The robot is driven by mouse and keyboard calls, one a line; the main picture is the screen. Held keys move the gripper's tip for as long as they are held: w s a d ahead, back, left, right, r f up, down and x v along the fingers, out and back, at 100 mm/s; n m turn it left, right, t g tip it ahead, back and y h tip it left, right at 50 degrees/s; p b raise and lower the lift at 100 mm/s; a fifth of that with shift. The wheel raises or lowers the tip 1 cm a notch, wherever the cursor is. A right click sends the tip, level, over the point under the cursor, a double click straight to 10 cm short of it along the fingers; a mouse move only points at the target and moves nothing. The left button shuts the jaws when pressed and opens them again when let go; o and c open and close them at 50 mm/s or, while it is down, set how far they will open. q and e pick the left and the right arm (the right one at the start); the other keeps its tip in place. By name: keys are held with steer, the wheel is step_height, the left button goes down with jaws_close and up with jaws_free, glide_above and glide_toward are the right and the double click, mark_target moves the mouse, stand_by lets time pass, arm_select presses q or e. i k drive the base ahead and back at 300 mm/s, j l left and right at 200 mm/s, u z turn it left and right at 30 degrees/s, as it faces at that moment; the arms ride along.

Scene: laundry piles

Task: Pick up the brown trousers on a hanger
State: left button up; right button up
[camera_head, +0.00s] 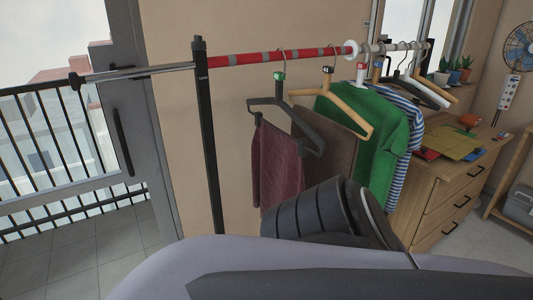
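The brown trousers (322,148) hang folded over a wooden hanger (345,112), whose hook with a black marker is on the clothes rail (265,58). They are between a maroon garment (277,168) on a dark hanger (268,106) and a green shirt (385,135). The maroon garment hides part of their left side. My dark ribbed arm part hides the area below them. Neither of my grippers shows, so I cannot tell their states or where they are relative to the trousers.
A striped garment (411,110) and several empty hangers are farther right on the rail. A black rail post (208,140) stands left. A wooden dresser (450,190) with drawers stands behind at right. Tiled floor is clear at lower left, by the glass door.

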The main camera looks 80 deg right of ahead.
mark_target(339, 155)
steer(key=k+l+u, duration=0.1)
steer(key=k+u, duration=0.5)
steer(key=u, duration=0.25)
steer(key=k+u, duration=0.5)
steer(key=k, duration=0.2)
steer(key=k+u, duration=0.25)
steer(key=k+j+u, duration=0.1)
steer(key=k+u, duration=0.2)
steer(key=k, duration=0.2)
steer(key=k+u, duration=0.1)
steer(key=k, duration=0.45)
steer(key=z, duration=3.25)
